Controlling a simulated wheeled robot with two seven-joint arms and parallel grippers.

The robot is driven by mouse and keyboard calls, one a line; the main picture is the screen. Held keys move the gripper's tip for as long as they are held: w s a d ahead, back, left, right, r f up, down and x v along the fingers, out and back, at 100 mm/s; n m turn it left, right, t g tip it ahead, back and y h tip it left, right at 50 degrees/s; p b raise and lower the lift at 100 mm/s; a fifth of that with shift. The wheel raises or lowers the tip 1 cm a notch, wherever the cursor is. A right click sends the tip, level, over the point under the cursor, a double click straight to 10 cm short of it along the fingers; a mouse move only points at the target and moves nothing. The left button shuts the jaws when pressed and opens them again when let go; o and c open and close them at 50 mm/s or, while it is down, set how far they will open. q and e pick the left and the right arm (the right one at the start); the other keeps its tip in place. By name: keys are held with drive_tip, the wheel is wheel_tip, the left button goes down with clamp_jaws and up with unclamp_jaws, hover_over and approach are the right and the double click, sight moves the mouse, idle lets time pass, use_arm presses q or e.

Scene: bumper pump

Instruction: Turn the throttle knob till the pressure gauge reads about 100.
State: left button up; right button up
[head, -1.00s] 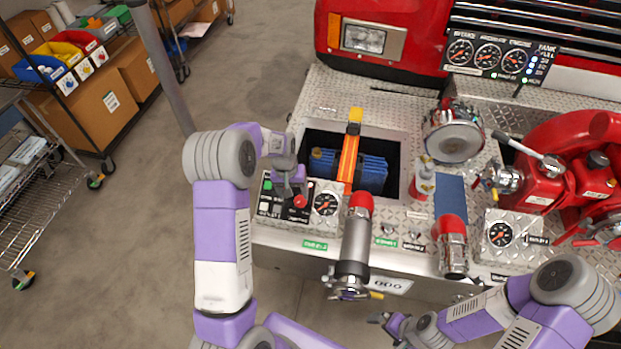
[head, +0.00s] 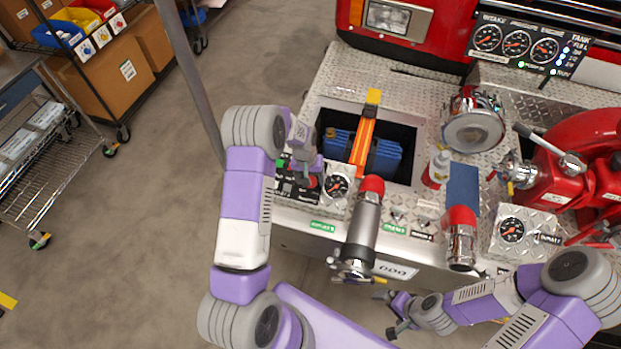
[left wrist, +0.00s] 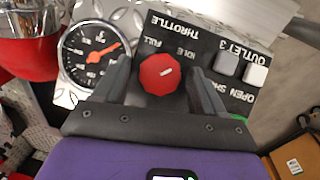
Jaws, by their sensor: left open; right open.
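The red throttle knob (left wrist: 159,76) sits on a black panel with THROTTLE, IDLE and FULL labels, upside down in the left wrist view. Its white mark points up and right, roughly toward IDLE. The pressure gauge (left wrist: 88,55) beside it has a red needle slanting up and right; its reading is too small to tell. The gauge also shows in the head view (head: 336,186). My left gripper (left wrist: 160,72) is open, with one finger on each side of the knob; contact is unclear. In the head view, my left gripper (head: 307,172) is over the panel. My right gripper (head: 388,314) is open and empty, low in front of the truck.
Pale push buttons (left wrist: 242,68) lie close to one finger. A capped outlet pipe (head: 364,225) stands right of the gauge. An open bay with a blue unit (head: 375,157) lies behind the panel. A second gauge (head: 511,230) is at the right.

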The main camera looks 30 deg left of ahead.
use_arm(q)
drive_tip(key=shift+c, duration=0.3)
drive_tip(key=c, duration=1)
drive_tip(key=m+y, duration=0.1)
drive_tip(key=m+y+b, duration=0.1)
drive_tip(key=m, duration=0.1)
drive_tip(key=m+y+b, duration=0.1)
drive_tip(key=m, duration=0.1)
drive_tip(key=shift+w+d+g, duration=0.1)
drive_tip(key=shift+d+g, duration=0.15)
drive_tip(key=shift+g, duration=0.05)
drive_tip(key=m+y+b, duration=0.1)
drive_tip(key=m, duration=0.1)
drive_tip(key=m+y+b, duration=0.1)
drive_tip(key=m, duration=0.1)
drive_tip(key=shift+d+f+b, duration=0.15)
drive_tip(key=shift+b, duration=0.25)
drive_tip(key=m+y+b, duration=0.1)
drive_tip(key=m, duration=0.1)
drive_tip(key=m+t+y+b, duration=0.1)
drive_tip(key=m+b, duration=0.1)
drive_tip(key=shift+d+f+t, duration=0.1)
drive_tip(key=shift+t, duration=0.2)
drive_tip(key=shift+s+m+t+y+b, duration=0.2)
drive_tip(key=shift+m+t+y+b, duration=0.5)
drive_tip(key=shift+m+b, duration=0.95)
